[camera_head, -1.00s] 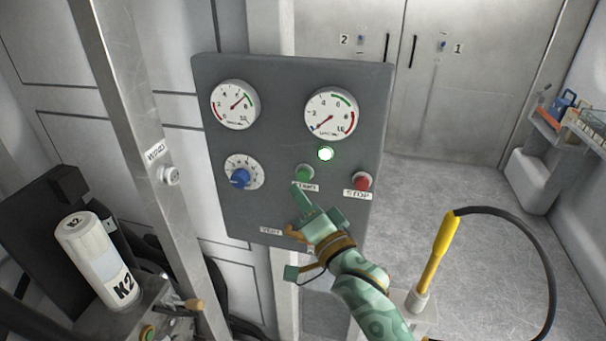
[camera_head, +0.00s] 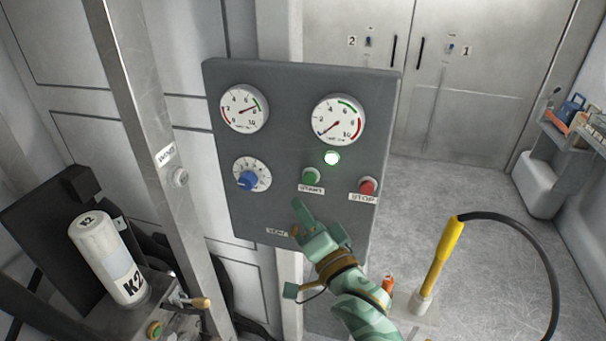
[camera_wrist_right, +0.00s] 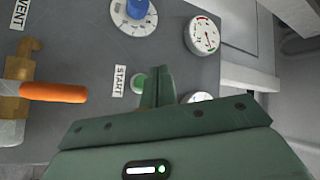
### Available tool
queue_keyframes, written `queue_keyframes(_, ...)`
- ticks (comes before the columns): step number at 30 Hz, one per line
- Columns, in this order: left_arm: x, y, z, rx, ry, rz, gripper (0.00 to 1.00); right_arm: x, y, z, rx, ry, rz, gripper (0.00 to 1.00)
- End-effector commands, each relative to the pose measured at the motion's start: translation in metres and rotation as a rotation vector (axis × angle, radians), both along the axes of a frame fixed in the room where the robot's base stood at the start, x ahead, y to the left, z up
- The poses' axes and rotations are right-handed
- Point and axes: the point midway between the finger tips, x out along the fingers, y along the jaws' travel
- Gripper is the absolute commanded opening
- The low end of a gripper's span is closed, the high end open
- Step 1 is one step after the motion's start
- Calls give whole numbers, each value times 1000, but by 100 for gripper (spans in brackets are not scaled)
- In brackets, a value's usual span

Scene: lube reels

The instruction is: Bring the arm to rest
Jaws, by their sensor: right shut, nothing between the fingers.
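My right gripper (camera_head: 298,204) is shut and empty, in front of the grey control panel (camera_head: 222,140). Its fingertips are just below the green START button (camera_head: 311,176), apart from it in the picture. The red STOP button (camera_head: 367,186) is to the right of the fingers. In the right wrist view, the shut green fingers (camera_wrist_right: 157,88) partly cover the green button (camera_wrist_right: 139,87) beside the START label (camera_wrist_right: 119,81). My left gripper is not in view.
The panel also holds two gauges, a blue knob (camera_head: 248,180) and a pale round lamp (camera_head: 332,158). An orange-handled brass valve (camera_wrist_right: 52,92) is close by in the right wrist view. A yellow-handled hose (camera_head: 443,256) stands at right. A K2 cylinder (camera_head: 108,258) stands at left.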

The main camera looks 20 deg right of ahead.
Motion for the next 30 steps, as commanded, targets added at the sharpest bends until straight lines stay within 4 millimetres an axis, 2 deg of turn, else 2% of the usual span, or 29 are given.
queue_keyframes(5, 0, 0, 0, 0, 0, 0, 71, 0, 0, 0, -22, -4, -5, 0)
queue_keyframes(7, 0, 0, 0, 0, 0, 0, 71, 0, 0, -1, -97, -14, -23, 0)
queue_keyframes(8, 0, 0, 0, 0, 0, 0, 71, 2, 1, -9, -156, -5, -33, 0)
queue_keyframes(11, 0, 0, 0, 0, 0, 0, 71, 12, 4, -78, -370, 105, -45, 0)
queue_keyframes(13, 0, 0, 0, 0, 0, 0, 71, 11, 5, -140, -517, 207, -27, 0)
queue_keyframes(14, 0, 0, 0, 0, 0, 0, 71, 7, 4, -168, -580, 254, -14, 0)
queue_keyframes(15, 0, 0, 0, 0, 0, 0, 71, -1, 3, -205, -657, 316, 7, 0)
queue_keyframes(17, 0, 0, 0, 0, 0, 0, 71, -18, 0, -257, -763, 405, 48, 0)
queue_keyframes(18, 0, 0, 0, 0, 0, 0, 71, -32, -2, -292, -829, 464, 79, 0)
queue_keyframes(20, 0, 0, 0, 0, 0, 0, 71, -59, -7, -340, -920, 550, 134, 0)
queue_keyframes(21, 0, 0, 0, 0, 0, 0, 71, -80, -12, -371, -976, 606, 174, 0)
queue_keyframes(23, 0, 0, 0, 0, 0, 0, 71, -115, -19, -414, -1053, 689, 238, 0)
queue_keyframes(24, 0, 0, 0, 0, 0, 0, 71, -140, -25, -440, -1101, 743, 284, 0)
queue_keyframes(26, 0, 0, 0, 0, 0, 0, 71, -182, -34, -476, -1163, 823, 356, 0)
queue_keyframes(27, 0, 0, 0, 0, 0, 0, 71, -212, -40, -497, -1199, 876, 406, 0)
queue_keyframes(29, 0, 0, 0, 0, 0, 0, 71, -259, -50, -525, -1245, 956, 483, 0)
queue_keyframes(30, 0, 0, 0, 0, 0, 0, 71, -291, -58, -540, -1270, 1008, 533, 0)
